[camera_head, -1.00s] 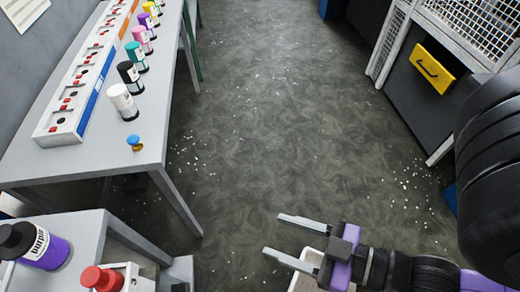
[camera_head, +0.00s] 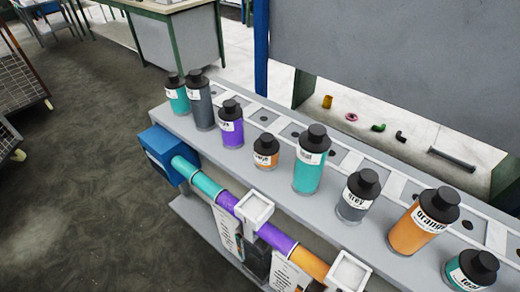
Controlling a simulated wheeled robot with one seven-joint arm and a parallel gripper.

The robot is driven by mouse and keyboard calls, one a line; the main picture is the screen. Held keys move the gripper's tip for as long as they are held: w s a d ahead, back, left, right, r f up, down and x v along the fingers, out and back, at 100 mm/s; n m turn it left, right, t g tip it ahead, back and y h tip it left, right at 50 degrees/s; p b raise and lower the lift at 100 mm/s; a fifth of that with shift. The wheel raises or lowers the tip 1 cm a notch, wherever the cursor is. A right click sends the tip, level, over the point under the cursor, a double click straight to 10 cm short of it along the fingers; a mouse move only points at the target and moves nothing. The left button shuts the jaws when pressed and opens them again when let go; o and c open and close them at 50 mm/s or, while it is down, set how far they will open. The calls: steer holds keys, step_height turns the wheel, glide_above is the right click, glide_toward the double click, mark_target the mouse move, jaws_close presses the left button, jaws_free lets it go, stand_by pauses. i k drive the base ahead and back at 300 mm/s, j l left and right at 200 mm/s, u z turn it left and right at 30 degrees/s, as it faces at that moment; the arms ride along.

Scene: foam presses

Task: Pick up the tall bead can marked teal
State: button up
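A tall teal can (camera_head: 308,172) with a black cap and a white label reading "teal" stands upright near the middle of a grey shelf (camera_head: 282,178). A smaller teal can (camera_head: 177,98) stands at the shelf's far left end. Another teal can (camera_head: 462,276), seemingly short, is at the lower right corner, partly cut off by the frame edge. My gripper is not in view.
A short orange can (camera_head: 265,156) stands just left of the tall teal can, and a grey can (camera_head: 352,206) just right. A tall orange can (camera_head: 410,234) is further right; purple (camera_head: 230,130) and dark grey (camera_head: 201,110) cans are left. White trays (camera_head: 254,209) jut out in front.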

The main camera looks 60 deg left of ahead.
mark_target(313, 148)
steer(key=k+u, duration=0.1)
steer(key=u, duration=1.05)
steer(key=i+l+u, duration=0.35)
steer(key=l, duration=0.3)
steer(key=i+l+u, duration=0.2)
steer(key=l+u, duration=0.15)
steer(key=u, duration=0.2)
steer(key=l+u, duration=0.2)
steer(key=u, duration=0.15)
steer(key=l, duration=0.55)
steer(key=i, duration=0.05)
